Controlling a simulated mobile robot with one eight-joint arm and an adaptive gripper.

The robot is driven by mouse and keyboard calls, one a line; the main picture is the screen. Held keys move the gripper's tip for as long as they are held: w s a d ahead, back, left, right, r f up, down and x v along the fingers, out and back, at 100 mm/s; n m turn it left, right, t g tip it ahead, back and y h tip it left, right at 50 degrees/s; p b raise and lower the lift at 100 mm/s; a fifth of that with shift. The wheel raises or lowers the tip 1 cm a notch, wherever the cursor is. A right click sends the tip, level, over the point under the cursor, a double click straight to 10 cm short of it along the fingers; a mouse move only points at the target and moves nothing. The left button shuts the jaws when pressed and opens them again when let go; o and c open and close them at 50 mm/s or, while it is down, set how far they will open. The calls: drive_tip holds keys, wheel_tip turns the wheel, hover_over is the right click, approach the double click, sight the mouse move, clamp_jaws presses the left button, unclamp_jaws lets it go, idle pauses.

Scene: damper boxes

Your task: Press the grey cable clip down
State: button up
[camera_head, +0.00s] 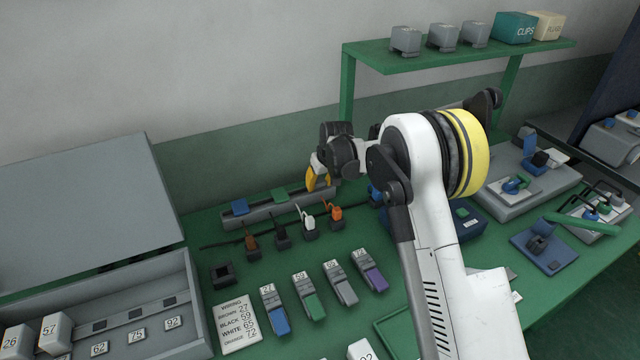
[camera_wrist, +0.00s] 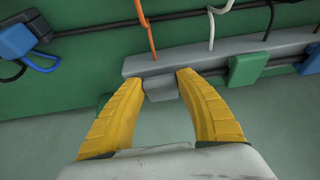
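The grey cable clip (camera_wrist: 160,88) sits on the grey rail (camera_wrist: 205,60) at the back of the green bench, near the middle of the wrist view. It stands out from the rail's edge; whether it is raised or flat I cannot tell. My gripper (camera_wrist: 160,80) has its yellow fingers apart, with one fingertip on each side of the clip. I cannot tell whether they touch it. In the head view my gripper (camera_head: 316,186) is at the right end of the rail (camera_head: 262,213), and the grey clip is hidden behind it.
A green clip (camera_head: 280,195) and a blue clip (camera_head: 240,206) sit farther left on the rail. Black, brown, white (camera_head: 309,222) and orange plugs (camera_head: 336,213) with cables stand in front. A blue device (camera_wrist: 16,42) is beside the rail. A green shelf (camera_head: 470,58) stands behind.

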drive_tip(key=shift+s+d+f+t+y+b, duration=0.15)
drive_tip(key=shift+f+t+y+b, duration=0.25)
drive_tip(key=shift+f+t+b, duration=0.6)
drive_tip(key=shift+t+b, duration=0.4)
drive_tip(key=shift+b, duration=0.25)
drive_tip(key=shift+r, duration=0.15)
drive_tip(key=o, duration=1.2)
drive_tip(key=v, duration=1.2)
drive_tip(key=shift+d, duration=0.15)
